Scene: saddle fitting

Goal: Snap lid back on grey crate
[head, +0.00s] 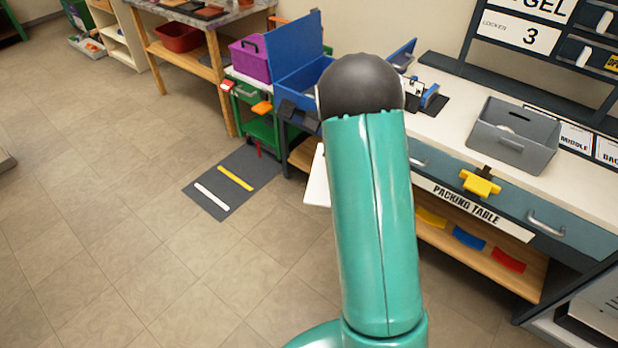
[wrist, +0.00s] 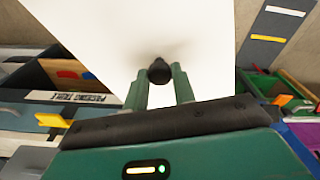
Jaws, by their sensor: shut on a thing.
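The grey crate (head: 512,142) stands open on the white top of the packing table, at the right in the head view. Something small and pale lies inside it. A flat white lid (wrist: 100,35) with a black knob (wrist: 159,71) fills the upper middle of the wrist view. My gripper (wrist: 160,80) is shut on that knob, with one green finger on each side. In the head view a strip of the lid (head: 317,182) shows left of my arm, in front of the table and away from the crate. The gripper itself is hidden there behind my arm.
The packing table (head: 450,130) has a drawer with a yellow block (head: 480,183) at its front edge. A blue open box (head: 300,80) stands at its left end. A green cart (head: 262,125) and a dark floor mat (head: 232,182) lie further left. The floor at left is clear.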

